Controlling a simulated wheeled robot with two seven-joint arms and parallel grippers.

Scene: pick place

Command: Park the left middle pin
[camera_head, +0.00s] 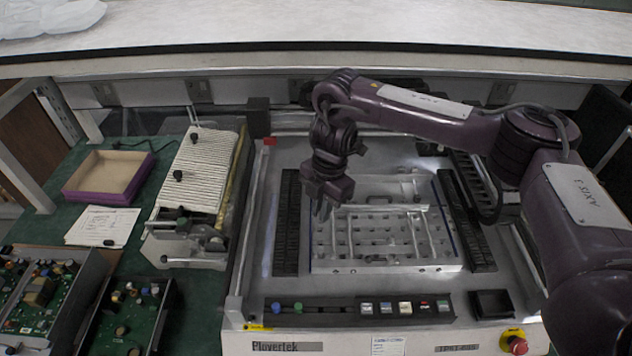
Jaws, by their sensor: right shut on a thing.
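My right gripper (323,210) points down over the left edge of the metal fixture plate (385,268). It is shut on a small thin thing, which I take to be a pin; the fingers hide most of it. I cannot tell whether its tip touches the plate. A blue-topped pin (276,308) and a green-topped pin (298,308) stand on the dark front strip. My left gripper is out of view.
Dark slotted rails (286,222) flank the plate. A row of buttons (405,308), a black tray (490,304) and a red stop knob (514,342) lie in front. At left are a ribbed rack (200,170), a purple-sided box (108,177) and circuit boards (130,310).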

